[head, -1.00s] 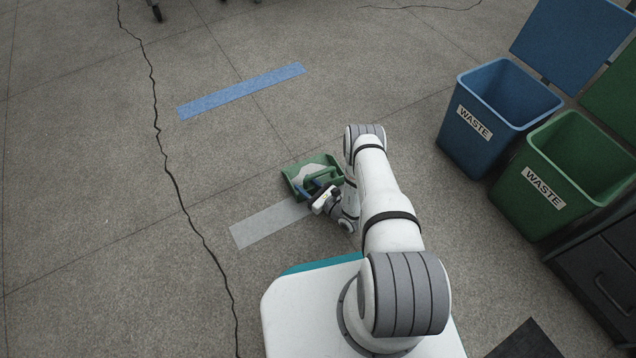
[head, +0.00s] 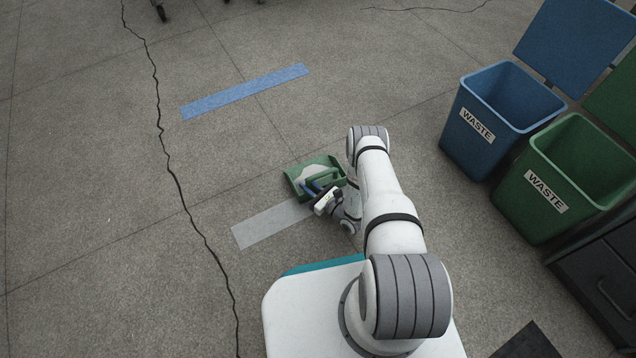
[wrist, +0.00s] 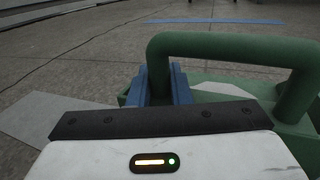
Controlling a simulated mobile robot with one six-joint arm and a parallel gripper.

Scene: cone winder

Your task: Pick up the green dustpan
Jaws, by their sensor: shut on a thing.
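The green dustpan (head: 299,174) is near the middle of the head view, with some pale material in its pan. In the wrist view its arched green handle (wrist: 235,46) rises close in front of my gripper. My gripper (head: 313,190) is at the handle in the head view. In the wrist view the blue fingers of my gripper (wrist: 170,84) are shut on the left upright of the handle. Whether the dustpan's underside touches the floor cannot be told.
An open blue waste bin (head: 470,140) and an open green waste bin (head: 530,205) stand at the right, beside a dark cabinet (head: 600,285). Grey tape (head: 265,228) and blue tape (head: 245,92) lie on the floor. The floor at left is clear, with a long crack.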

